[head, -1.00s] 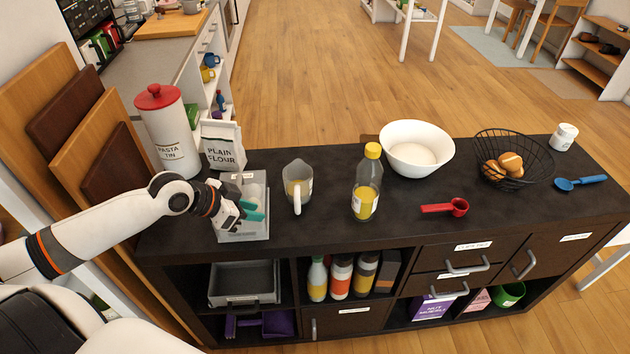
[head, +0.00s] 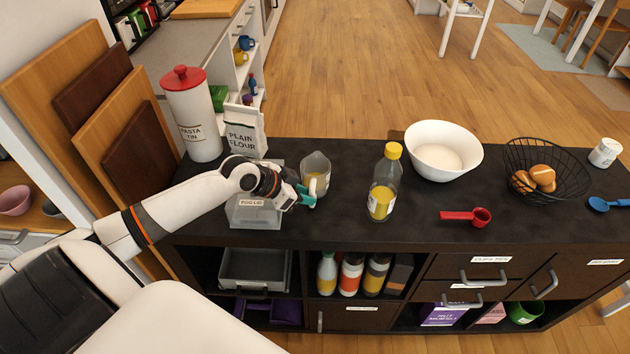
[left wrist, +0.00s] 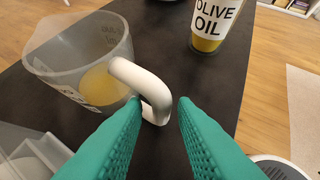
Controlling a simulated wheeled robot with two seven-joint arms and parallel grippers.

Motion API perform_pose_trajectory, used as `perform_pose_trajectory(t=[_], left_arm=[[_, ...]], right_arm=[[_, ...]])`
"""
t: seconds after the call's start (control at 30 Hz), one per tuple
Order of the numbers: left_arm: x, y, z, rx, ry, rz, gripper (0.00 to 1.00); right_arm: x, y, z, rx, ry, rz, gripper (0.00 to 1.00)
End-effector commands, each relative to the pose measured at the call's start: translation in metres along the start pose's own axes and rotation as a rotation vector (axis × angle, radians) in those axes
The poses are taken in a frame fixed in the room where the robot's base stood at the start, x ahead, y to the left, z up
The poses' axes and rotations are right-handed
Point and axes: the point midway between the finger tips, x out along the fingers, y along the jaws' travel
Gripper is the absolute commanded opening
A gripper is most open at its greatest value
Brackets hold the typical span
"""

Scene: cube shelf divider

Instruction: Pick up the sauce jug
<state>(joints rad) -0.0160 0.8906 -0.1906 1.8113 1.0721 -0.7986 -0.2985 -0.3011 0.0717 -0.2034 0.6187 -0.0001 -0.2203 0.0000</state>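The sauce jug (head: 315,172) is a clear grey jug with a white handle and yellow sauce inside. It stands upright on the dark shelf top, and its handle points to the front. My left gripper (head: 307,196) is at the handle. In the left wrist view, the jug (left wrist: 85,62) is at the upper left and its white handle (left wrist: 152,88) reaches between the green fingertips (left wrist: 160,105). The fingers are apart, with a gap right of the handle; whether the left finger touches the handle I cannot tell. My right gripper is not in view.
An egg-lid box (head: 254,212) stands beside the jug at left, under my arm. An olive oil bottle (head: 383,185) is to the right. Behind are a flour bag (head: 243,135) and pasta tin (head: 192,115). A red scoop (head: 466,217) and white bowl (head: 442,150) lie farther right.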

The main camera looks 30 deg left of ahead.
Motion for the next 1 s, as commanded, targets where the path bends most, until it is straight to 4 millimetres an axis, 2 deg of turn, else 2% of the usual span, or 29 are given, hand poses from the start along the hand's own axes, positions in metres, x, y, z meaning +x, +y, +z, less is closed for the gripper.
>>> perform_pose_trajectory(t=[0.2, 0.3, 0.57, 0.73, 1.0], left_arm=[[0.033, -0.001, 0.003, -0.004, -0.002, -0.002, 0.25], [0.042, -0.001, 0.003, -0.003, 0.000, -0.001, 0.25], [0.044, -0.001, 0.002, 0.000, 0.001, 0.000, 0.25], [0.044, -0.001, 0.002, 0.000, 0.001, 0.000, 0.00], [0.044, -0.001, 0.003, 0.000, -0.001, 0.001, 0.00]], right_arm=[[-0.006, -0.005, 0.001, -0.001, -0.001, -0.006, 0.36], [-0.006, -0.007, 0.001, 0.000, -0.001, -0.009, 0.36], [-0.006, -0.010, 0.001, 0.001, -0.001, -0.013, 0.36], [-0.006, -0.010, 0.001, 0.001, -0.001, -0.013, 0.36], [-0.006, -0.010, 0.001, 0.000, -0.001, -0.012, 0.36]])
